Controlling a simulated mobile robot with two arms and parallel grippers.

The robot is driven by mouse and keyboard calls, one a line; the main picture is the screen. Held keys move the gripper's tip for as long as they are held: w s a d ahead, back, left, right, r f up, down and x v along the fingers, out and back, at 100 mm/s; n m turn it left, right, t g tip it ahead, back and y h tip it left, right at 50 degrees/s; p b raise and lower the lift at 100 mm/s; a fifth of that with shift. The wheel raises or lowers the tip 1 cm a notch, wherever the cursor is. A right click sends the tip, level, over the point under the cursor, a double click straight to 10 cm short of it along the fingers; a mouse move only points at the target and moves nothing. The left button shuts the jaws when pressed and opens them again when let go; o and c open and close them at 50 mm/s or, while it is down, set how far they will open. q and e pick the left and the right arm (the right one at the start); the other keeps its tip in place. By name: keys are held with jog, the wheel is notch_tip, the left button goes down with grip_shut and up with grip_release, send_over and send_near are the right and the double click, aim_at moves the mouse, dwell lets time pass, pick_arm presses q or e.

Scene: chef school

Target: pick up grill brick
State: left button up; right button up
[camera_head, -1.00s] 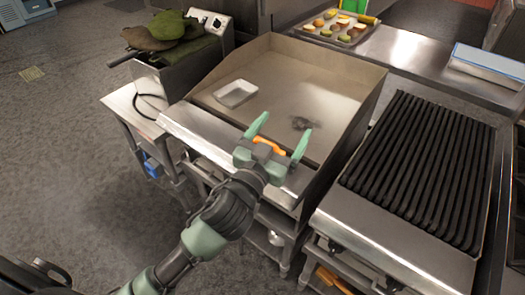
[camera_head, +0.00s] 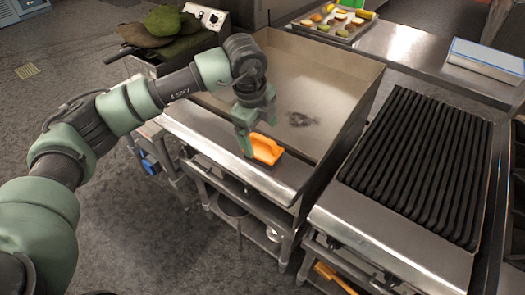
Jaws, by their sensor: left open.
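The grill brick (camera_head: 264,151), with a bright orange handle and a dark base, sits on the front steel ledge of the flat griddle (camera_head: 325,80). My left gripper (camera_head: 258,134) is open and points down at the handle from above and slightly behind. One green finger hangs by the left end of the handle. The other finger is partly hidden, so I cannot tell whether either finger touches it. My right gripper is out of view.
A ribbed black grill (camera_head: 420,165) stands to the right. A dark smudge (camera_head: 300,119) marks the griddle plate. A food tray (camera_head: 335,24) is at the back. A fryer with green mitts (camera_head: 165,22) stands at the left.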

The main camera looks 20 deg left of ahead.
aim_at(263, 149)
pick_arm(q)
jog(key=shift+a+f, duration=0.25)
jog(key=f+p, duration=0.1)
jog(key=f, duration=0.1)
jog(key=w+f, duration=0.1)
jog(key=f, duration=0.1)
jog(key=w+f+p, duration=0.1)
jog(key=f, duration=0.1)
jog(key=shift+d+f+p, duration=0.1)
jog(key=shift+d+p, duration=0.15)
jog(key=shift+p, duration=0.1)
jog(key=shift+f, duration=0.35)
jog(key=c, duration=1.8)
jog(key=shift+r, duration=0.1)
jog(key=shift+r, duration=0.1)
notch_tip(263, 149, up, 20)
jog(key=b, duration=0.4)
